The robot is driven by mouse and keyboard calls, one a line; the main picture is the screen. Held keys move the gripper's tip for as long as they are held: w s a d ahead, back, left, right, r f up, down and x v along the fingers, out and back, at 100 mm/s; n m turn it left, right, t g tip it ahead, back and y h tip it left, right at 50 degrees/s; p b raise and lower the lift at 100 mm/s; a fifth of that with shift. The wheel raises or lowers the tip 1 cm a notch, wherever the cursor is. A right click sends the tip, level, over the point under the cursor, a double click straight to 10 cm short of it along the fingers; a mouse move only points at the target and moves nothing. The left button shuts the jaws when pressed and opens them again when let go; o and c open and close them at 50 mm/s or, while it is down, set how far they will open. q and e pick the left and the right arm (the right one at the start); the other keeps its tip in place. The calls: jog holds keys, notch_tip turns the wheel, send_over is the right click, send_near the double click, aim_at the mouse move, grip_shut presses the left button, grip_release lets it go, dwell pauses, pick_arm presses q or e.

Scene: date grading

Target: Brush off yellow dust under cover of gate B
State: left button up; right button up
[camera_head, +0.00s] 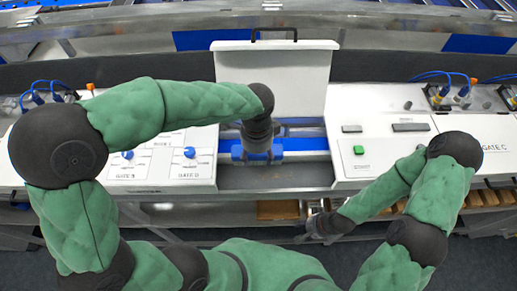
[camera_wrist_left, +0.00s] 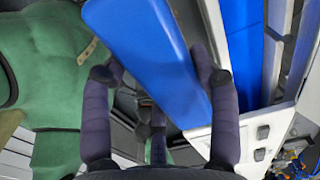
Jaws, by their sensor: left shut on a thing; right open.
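The white cover (camera_head: 273,85) with a black handle stands raised behind the opening between the panels. Blue surfaces (camera_head: 305,144) show in the open bay below it. My left gripper (camera_head: 257,150) is over this bay, seen from above in the head view. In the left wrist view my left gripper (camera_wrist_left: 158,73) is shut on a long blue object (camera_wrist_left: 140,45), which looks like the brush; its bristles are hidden. My right gripper (camera_head: 325,222) is open and empty in front of the panel's front edge. I cannot make out yellow dust in either view.
The left panel (camera_head: 150,187) has blue knobs and gate labels, partly behind my left arm. The right panel (camera_head: 380,128) has a green button (camera_head: 358,150) and a GATE C label. Blue cables (camera_head: 440,77) stand at the back right. Brown boxes (camera_head: 277,210) sit below the front edge.

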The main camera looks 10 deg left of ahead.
pick_arm(q)
jog(key=f+b, duration=0.1)
jog(key=f, duration=0.2)
jog(key=shift+w+b, duration=0.4)
jog(key=shift+s+f+b, duration=0.2)
jog(key=shift+f+b, duration=0.45)
jog(key=shift+f, duration=0.1)
notch_tip(320, 180, down, 4)
jog(key=b, duration=0.2)
jog(key=shift+w+r+b, duration=0.1)
jog(key=shift+r+b, duration=0.15)
jog(key=shift+b, duration=0.05)
jog(key=shift+f+b, duration=1.4)
jog(key=shift+f, duration=0.65)
jog(key=shift+f+b, duration=0.4)
jog(key=shift+f, duration=0.2)
jog(key=shift+w+d+r, duration=0.1)
jog(key=shift+w+d, duration=0.1)
jog(key=shift+d, duration=0.5)
jog(key=shift+w+d+r, duration=0.1)
jog(key=shift+w+d, duration=0.05)
jog(key=shift+d, duration=0.5)
jog(key=shift+w+d+f, duration=0.15)
jog(key=shift+w+d, duration=0.05)
jog(key=shift+d, duration=0.45)
jog(key=shift+w+d+f, duration=0.1)
jog(key=shift+w+d, duration=0.05)
jog(key=shift+d, duration=0.5)
